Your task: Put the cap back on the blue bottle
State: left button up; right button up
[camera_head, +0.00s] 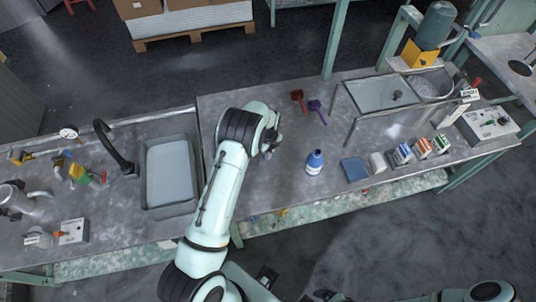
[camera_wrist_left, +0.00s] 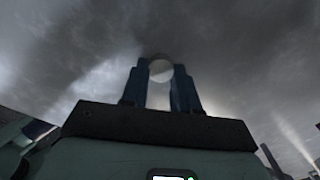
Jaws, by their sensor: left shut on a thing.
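The blue bottle (camera_head: 314,163) stands upright on the grey bench, with a white label on its front. Its top looks dark blue and too small to make out clearly. My left gripper (camera_head: 268,154) is over the bench just left of the bottle, apart from it. In the left wrist view the blue fingers of my left gripper (camera_wrist_left: 161,72) are shut on a small round pale cap (camera_wrist_left: 160,69), held at the fingertips. In the head view the cap is too small to make out.
A red tool (camera_head: 298,98) and a purple tool (camera_head: 317,110) lie behind the bottle. A blue pad (camera_head: 354,170), a white block (camera_head: 377,162) and several small boxes (camera_head: 403,154) are to its right. A sink (camera_head: 170,171) is at left. The bench front edge is near the bottle.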

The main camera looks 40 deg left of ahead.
aim_at(270, 155)
pick_arm(q)
jog(key=shift+r, duration=0.15)
notch_tip(270, 155, up, 20)
pick_arm(e)
jog(key=shift+w+r, duration=0.15)
jog(key=shift+r, duration=0.05)
jog(key=shift+c, duration=0.4)
pick_arm(q)
jog(key=w+d+n, duration=0.1)
jog(key=d+n, duration=1.7)
jog(key=n, duration=0.3)
jog(key=shift+w+f, duration=0.35)
jog(key=shift+f, duration=0.1)
